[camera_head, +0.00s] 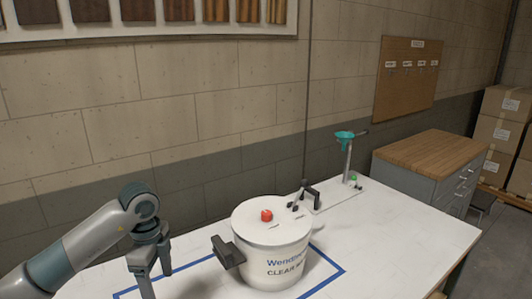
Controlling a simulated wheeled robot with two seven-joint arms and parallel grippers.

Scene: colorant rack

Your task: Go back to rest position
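My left gripper (156,279) comes in from the left and points down over the white table (415,222). Its two fingers are apart with nothing between them. It is left of a white lidded pot (274,256), clear of the pot's dark left handle (228,251). The pot stands upright and has a red knob (266,215) on its lid. My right gripper is not in view.
Blue lines (327,282) mark the table around the pot. Behind the pot are a black fixture (310,195) and a stand with a teal funnel (345,137). A wood-topped grey cabinet (430,150) is beyond, with cardboard boxes (505,125) at right. The table's right side is clear.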

